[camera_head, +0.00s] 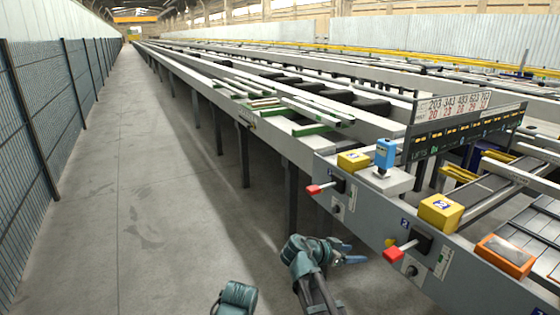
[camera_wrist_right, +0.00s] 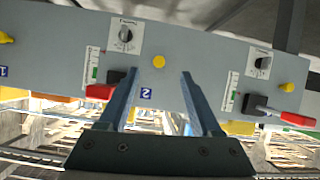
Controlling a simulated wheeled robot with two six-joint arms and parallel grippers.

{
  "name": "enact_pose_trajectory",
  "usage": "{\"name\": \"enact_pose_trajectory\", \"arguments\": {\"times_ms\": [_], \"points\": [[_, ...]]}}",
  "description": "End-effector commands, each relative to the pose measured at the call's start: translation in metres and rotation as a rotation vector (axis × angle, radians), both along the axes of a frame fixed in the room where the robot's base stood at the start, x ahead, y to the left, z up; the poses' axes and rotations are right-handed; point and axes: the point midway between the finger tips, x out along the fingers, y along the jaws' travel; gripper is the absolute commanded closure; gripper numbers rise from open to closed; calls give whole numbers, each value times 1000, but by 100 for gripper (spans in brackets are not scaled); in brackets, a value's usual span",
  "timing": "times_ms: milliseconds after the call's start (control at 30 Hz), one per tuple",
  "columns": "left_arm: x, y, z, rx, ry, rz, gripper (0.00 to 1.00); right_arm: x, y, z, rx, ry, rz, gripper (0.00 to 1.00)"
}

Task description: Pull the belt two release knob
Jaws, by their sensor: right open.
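The belt two release knob (camera_wrist_right: 158,61) is a small yellow round knob on the grey front panel. It has a blue "2" label (camera_wrist_right: 146,93) beside it. In the head view a yellow knob (camera_head: 390,242) shows on the panel beside a red handle. My right gripper (camera_wrist_right: 157,78) is open and empty, its two blue fingers pointing at the panel with the knob between their lines of reach. In the head view my right gripper (camera_head: 352,254) is low, left of the panel. A teal part of my left arm shows at the bottom edge; its fingers are not visible.
Red handles (camera_wrist_right: 100,92) and (camera_wrist_right: 298,119) flank the knob on the panel. A dial (camera_wrist_right: 125,37) is near it, and another yellow knob (camera_wrist_right: 287,87) is to the right. Yellow boxes (camera_head: 440,213) sit atop the panel. The floor (camera_head: 140,220) to the left is clear.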

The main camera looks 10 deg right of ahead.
Motion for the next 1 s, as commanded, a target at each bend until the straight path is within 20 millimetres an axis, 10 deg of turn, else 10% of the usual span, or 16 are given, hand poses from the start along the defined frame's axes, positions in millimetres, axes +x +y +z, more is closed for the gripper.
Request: {"name": "enact_pose_trajectory", "arguments": {"times_ms": [300,600,700,1000], "points": [[0,0,0,0,0,0,18,-105,113,-87,269,701,489,35],[0,0,0,0,0,0,18,-188,198,-116,428,1078,1028,35],[0,0,0,0,0,0,18,-213,222,-119,466,1157,1209,35],[0,0,74,-2,1,1,18,-207,220,-45,463,1150,1193,35]]}}
